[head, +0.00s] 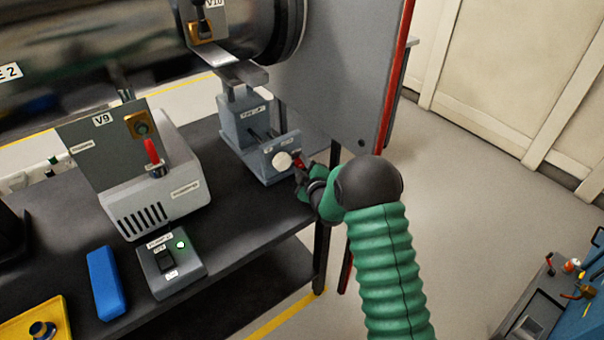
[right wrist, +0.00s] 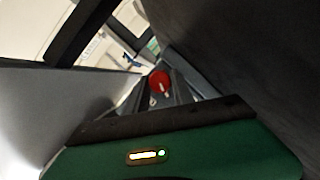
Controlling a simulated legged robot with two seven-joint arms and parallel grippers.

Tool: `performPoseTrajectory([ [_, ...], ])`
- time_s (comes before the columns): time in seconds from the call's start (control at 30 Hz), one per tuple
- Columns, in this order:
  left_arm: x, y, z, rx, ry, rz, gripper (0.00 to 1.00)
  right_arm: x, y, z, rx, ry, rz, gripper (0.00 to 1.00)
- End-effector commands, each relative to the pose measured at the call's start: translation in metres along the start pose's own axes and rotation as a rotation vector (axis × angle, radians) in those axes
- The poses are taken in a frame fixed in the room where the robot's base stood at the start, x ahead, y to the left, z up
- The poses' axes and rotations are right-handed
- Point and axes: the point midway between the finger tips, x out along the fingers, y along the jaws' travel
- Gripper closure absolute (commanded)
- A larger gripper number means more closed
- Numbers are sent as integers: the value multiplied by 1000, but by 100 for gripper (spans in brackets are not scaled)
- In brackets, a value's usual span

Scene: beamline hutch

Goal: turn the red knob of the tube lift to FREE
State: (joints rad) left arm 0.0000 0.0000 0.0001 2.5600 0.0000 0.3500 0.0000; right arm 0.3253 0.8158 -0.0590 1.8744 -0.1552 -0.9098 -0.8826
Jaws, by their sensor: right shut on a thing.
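The grey tube lift (head: 250,135) stands at the back right end of the black bench, under the large metal tube. Its front plate carries a pale round disc (head: 282,161). The red knob (head: 300,163) shows only as a small patch, mostly hidden by my right gripper (head: 303,172). In the right wrist view the red knob (right wrist: 159,78) is a red disc with a white mark, just beyond my gripper. My right gripper is shut on the red knob, at the plate's right side. The lettering on the plate is too small to read. My left gripper is not in view.
On the black bench (head: 225,225) stand the V9 unit (head: 160,195) with a red-handled lever, a switch box (head: 172,265) with a lit green lamp and a blue block (head: 105,283). A grey panel with a red edge (head: 395,95) rises behind my right arm.

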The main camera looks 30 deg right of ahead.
Motion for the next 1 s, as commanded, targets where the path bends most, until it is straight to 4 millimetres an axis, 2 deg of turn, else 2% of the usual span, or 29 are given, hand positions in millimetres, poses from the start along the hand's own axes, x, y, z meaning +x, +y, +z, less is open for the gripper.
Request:
performPoseTrajectory([
  [0.03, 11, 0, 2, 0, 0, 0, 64, 2, -5, 1, -34, 4, 16, 100],
  [0.1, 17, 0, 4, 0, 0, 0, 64, 1, -5, 1, -82, 4, 35, 100],
  [0.4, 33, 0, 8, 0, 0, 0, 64, 1, -5, 0, -227, 3, 93, 100],
  [1.0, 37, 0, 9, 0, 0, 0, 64, 0, -5, 0, -277, 0, 108, 100],
])
